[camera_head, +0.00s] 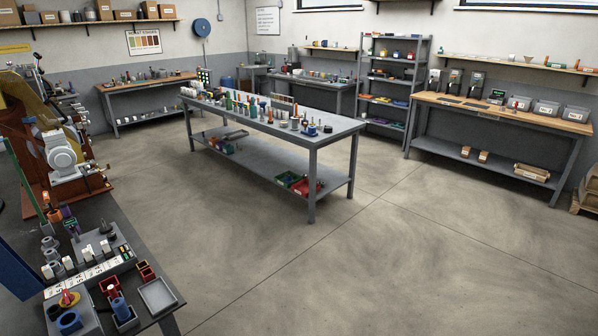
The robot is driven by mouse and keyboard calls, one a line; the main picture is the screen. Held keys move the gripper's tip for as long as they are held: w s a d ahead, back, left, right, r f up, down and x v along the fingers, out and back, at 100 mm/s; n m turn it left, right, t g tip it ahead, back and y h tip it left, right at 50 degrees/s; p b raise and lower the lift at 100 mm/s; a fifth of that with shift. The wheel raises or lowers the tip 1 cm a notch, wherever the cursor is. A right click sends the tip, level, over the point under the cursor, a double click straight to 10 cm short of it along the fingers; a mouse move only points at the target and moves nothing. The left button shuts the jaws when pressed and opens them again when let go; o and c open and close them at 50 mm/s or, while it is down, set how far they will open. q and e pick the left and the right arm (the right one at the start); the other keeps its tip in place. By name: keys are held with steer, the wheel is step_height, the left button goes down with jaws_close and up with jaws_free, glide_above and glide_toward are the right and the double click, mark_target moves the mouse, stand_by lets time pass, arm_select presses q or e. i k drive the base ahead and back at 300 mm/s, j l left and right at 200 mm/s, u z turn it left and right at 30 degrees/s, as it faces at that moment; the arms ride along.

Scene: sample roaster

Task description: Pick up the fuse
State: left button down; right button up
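I cannot single out the fuse with certainty at this distance. The near dark bench (135,232) at the lower left holds many small parts. Small white upright pieces (107,248) stand in a row there, behind a white labelled strip (85,281); whether one is a fuse is too small to tell. The grey centre table (336,130) also carries many small cylinders and blocks, too small to name. Neither of my grippers shows in the view.
An orange-brown machine with a pale motor (62,155) stands behind the near bench. An empty grey tray (157,296) lies at that bench's front corner. A wooden-topped bench (505,112) and a shelf rack (391,80) line the back. The concrete floor (400,260) is clear.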

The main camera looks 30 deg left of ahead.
mark_target(86, 252)
steer(key=i+l+u, duration=0.1)
steer(key=i, duration=0.35)
steer(key=i+l+u, duration=0.15)
steer(key=i, duration=0.35)
steer(key=i+l+u, duration=0.1)
steer(key=i, duration=0.35)
steer(key=i+j+u, duration=0.1)
steer(key=i+u, duration=0.2)
steer(key=u, duration=0.2)
steer(key=i+u, duration=0.45)
steer(key=i+l+u, duration=0.1)
steer(key=i+u, duration=0.15)
steer(key=u, duration=0.25)
steer(key=i+j+u, duration=0.1)
steer(key=i+u, duration=0.7)
steer(key=i+l+u, duration=0.1)
steer(key=i+u, duration=0.3)
steer(key=i+j+u, duration=0.15)
steer(key=u, duration=0.2)
steer(key=i+u, duration=0.3)
steer(key=i+j+u, duration=0.1)
steer(key=i+u, duration=0.25)
steer(key=k, duration=0.1)
